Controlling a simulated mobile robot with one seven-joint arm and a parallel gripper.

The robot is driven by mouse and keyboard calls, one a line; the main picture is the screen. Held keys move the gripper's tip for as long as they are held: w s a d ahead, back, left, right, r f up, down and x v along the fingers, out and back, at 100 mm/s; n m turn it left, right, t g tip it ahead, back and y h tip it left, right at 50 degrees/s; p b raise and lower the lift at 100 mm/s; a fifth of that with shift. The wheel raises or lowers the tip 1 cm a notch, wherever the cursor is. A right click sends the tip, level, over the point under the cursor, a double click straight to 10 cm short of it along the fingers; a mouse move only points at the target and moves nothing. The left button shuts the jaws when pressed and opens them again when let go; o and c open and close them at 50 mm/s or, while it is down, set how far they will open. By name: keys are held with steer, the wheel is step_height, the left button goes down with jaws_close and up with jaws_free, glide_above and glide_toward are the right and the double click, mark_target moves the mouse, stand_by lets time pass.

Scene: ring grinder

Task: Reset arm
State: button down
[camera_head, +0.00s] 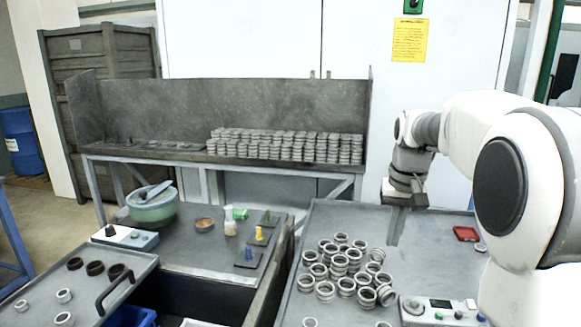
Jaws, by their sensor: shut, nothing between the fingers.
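My gripper (405,201) hangs from my white arm on the right side of the head view. It points down above the back part of the right grey table (335,215). Its fingers look closed and nothing shows between them. A pile of loose metal rings (340,265) lies on the same table, in front of and to the left of the gripper, apart from it. The fingertips are small and partly dark in this view.
A back shelf (130,118) holds many stacked rings (285,146). The left table (180,250) carries a green bowl (152,211) and small coloured pieces. A tray with a black handle (115,290) is front left. A control box (440,311) and red tray (466,233) are on the right table.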

steer(key=s+a+r+n+t+p, duration=0.1)
steer(key=s+a+r, duration=0.15)
steer(key=s, duration=0.35)
steer(key=s+a+r+t+p, duration=0.1)
steer(key=s+a+r, duration=0.15)
steer(key=s, duration=0.45)
steer(key=s+a+f+n+t+p, duration=0.1)
steer(key=s+a+f+t, duration=0.1)
steer(key=s, duration=1)
steer(key=shift+s+f, duration=0.35)
